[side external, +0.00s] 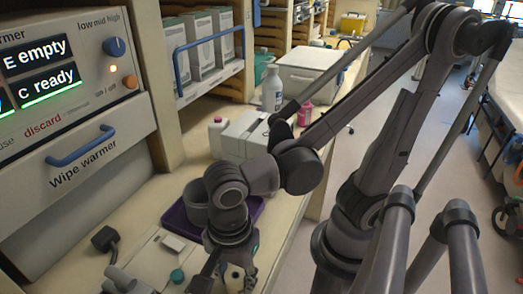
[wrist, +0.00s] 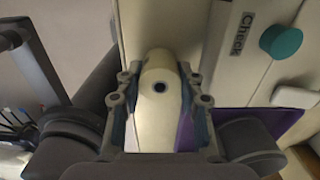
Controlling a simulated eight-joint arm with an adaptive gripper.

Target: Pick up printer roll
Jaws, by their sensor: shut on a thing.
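The printer roll (wrist: 158,72) is a cream cylinder with a dark core hole facing the wrist camera. In the wrist view it sits between the two fingers of my gripper (wrist: 159,88), which is shut on it. In the side view my gripper (side external: 226,281) points down at the bottom edge of the picture, over the front of the counter. The roll (side external: 234,277) shows there only in part, between the fingers. I cannot tell whether it touches the surface below.
A purple tray (side external: 257,206) with a grey round container (side external: 195,203) lies behind my gripper. A pale panel marked "Check" (wrist: 236,72) has a teal knob (wrist: 281,41). A white box (side external: 240,140) and bottle (side external: 272,88) stand further back. The wipe warmer (side external: 75,150) is left.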

